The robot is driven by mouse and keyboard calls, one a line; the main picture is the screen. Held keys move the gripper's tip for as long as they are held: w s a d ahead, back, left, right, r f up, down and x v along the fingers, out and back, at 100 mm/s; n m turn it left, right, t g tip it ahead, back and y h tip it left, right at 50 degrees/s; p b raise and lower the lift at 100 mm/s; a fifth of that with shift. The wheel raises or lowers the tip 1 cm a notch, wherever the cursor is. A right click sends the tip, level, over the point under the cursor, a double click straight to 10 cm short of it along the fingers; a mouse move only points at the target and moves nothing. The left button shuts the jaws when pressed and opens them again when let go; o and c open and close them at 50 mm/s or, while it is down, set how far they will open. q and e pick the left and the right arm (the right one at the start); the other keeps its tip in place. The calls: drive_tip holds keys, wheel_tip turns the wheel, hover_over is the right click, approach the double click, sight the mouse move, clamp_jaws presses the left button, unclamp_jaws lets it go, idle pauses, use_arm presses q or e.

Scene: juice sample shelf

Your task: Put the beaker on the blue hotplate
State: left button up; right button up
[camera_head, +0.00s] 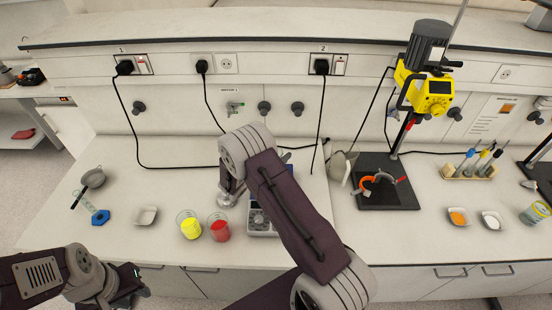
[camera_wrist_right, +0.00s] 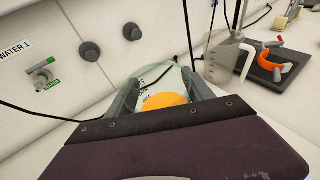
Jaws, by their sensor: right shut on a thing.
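In the right wrist view, my right gripper (camera_wrist_right: 163,88) is shut on a clear glass beaker (camera_wrist_right: 162,100) with orange contents, one finger on each side. The purple wrist cover hides the beaker's lower part, so I cannot tell what is under it. In the head view, my right arm hides this beaker and most of the gripper. A pale device with a dark front panel (camera_head: 259,221) shows partly beside the arm; I cannot confirm that it is the blue hotplate. My left gripper (camera_head: 134,284) is at the lower left, off the bench's front edge, empty, with its fingers apart.
Beakers of yellow (camera_head: 190,228) and red liquid (camera_head: 220,232) stand left of the device. A white dish (camera_head: 146,216) is farther left. A jug (camera_head: 341,166) and a stand with a black base (camera_head: 400,196) are to the right. Cables hang along the back wall.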

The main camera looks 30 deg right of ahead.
drive_tip(key=shift+w+d+f, duration=0.1)
drive_tip(key=shift+w+f, duration=0.1)
drive_tip(key=shift+w, duration=0.15)
drive_tip(key=shift+s+f, duration=0.1)
drive_tip(key=shift+f, duration=0.15)
wheel_tip(320, 180, down, 2)
drive_tip(key=shift+f+p, duration=0.25)
drive_tip(key=shift+p, duration=0.5)
drive_tip(key=shift+f, duration=0.5)
drive_tip(key=shift+f, duration=0.15)
drive_tip(key=o, duration=1.6)
drive_tip(key=shift+o, duration=0.2)
